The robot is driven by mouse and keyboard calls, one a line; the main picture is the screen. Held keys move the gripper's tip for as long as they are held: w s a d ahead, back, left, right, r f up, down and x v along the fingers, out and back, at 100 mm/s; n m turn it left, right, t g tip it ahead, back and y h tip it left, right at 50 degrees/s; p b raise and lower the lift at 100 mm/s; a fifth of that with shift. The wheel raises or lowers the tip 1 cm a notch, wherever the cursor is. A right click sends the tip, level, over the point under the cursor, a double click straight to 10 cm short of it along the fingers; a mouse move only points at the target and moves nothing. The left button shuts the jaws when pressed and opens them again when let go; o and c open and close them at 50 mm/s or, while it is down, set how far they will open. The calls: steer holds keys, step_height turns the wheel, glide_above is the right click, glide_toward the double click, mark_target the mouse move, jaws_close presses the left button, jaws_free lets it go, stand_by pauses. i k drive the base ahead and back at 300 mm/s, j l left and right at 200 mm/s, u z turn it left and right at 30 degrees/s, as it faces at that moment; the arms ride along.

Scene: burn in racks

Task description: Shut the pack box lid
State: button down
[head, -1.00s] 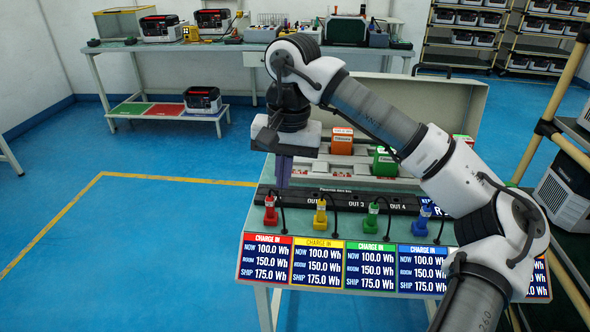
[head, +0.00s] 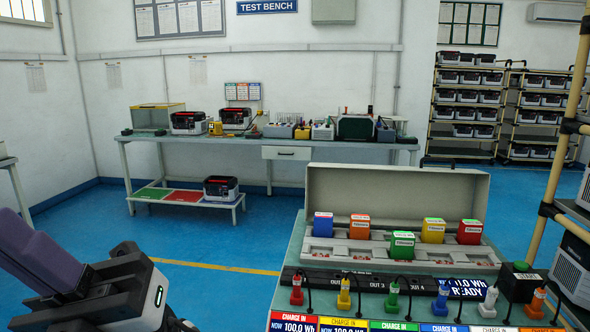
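The pack box (head: 312,246) stands on the bench at the right of the head view. Its grey lid (head: 395,194) is open and stands up along the back of the box. Blue (head: 323,225), orange (head: 360,227), green (head: 403,245), yellow (head: 433,230) and red (head: 470,232) packs sit in the box, their tops above its rim. My gripper (head: 28,240), with purple fingers, is at the lower left, well apart from the box and lid. The fingers overlap in this view, so their gap cannot be judged. No held thing shows.
A black outlet strip (head: 330,281) and several coloured plugs stand in front of the box, above the charge displays (head: 295,322). A black box with a green button (head: 520,267) is at right, near a rack post (head: 553,180). Blue floor lies open between my gripper and the bench.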

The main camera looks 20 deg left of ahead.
mark_target(392, 195)
steer(key=i+j, duration=0.2)
steer(key=j, duration=0.3)
steer(key=i+j, duration=0.2)
steer(key=j, duration=0.3)
steer(key=i+j+z, duration=0.1)
steer(key=j, duration=0.35)
steer(key=i+j, duration=0.25)
steer(key=j, duration=0.25)
steer(key=i+j, duration=0.2)
steer(key=j, duration=0.35)
steer(key=i+j, duration=0.2)
steer(key=j, duration=0.3)
steer(key=i+j+z, duration=0.1)
steer(key=j, duration=0.4)
steer(key=i+j, duration=0.2)
steer(key=j, duration=0.3)
